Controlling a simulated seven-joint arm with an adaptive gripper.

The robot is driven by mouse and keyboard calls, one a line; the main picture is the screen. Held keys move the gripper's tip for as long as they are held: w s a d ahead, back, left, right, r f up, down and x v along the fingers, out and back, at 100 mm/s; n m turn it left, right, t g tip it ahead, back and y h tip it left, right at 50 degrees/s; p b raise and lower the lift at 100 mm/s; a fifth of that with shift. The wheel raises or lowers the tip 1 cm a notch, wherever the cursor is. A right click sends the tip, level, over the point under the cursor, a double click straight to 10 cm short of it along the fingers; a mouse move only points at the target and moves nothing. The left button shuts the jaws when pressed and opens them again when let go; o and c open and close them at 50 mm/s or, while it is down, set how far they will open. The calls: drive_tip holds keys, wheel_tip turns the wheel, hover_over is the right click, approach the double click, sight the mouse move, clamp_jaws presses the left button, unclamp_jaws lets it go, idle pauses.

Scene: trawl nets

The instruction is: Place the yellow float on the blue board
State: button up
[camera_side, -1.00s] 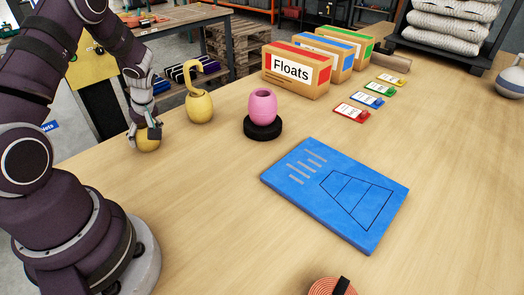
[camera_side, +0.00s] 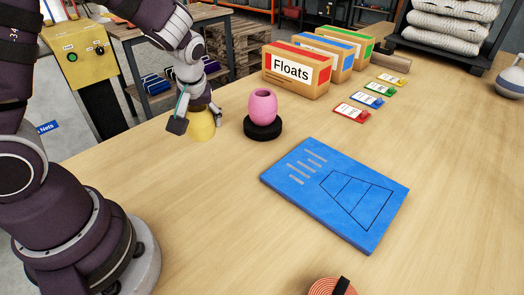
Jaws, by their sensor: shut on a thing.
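My gripper (camera_side: 194,122) is shut on the yellow float (camera_side: 202,127), a round yellow thing partly covered by my fingers. It is left of the pink pot-shaped thing, over the left side of the table. I cannot tell how far the float is above the table. The blue board (camera_side: 318,218) lies flat in the middle of the table, to the right of and nearer than my gripper. It has pale bars and a dark net outline drawn on it, and nothing stands on it.
A pink pot-shaped thing (camera_side: 263,105) stands on a black round base (camera_side: 263,132) between my gripper and the board. A box labelled Floats (camera_side: 296,72), more boxes and coloured tags (camera_side: 351,113) are behind. An orange coil (camera_side: 331,287) lies at the front edge.

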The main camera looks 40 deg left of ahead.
drive_tip(key=s+d+f+m+t+h, duration=0.15)
drive_tip(key=d+m, duration=0.25)
drive_tip(key=d, duration=0.4)
drive_tip(key=s+d+m+t+h, duration=0.1)
drive_tip(key=s+d+m, duration=0.25)
drive_tip(key=d, duration=0.45)
drive_tip(key=m, duration=0.1)
hover_over(317, 178)
drive_tip(key=s, duration=0.2)
drive_tip(key=shift+f, duration=0.75)
drive_tip(key=shift+w+d+f, duration=0.1)
drive_tip(key=shift+w+d, duration=0.05)
drive_tip(key=shift+w, duration=0.2)
drive_tip(key=shift+f, duration=1.65)
drive_tip(key=shift+f, duration=0.1)
drive_tip(key=o, duration=1.1)
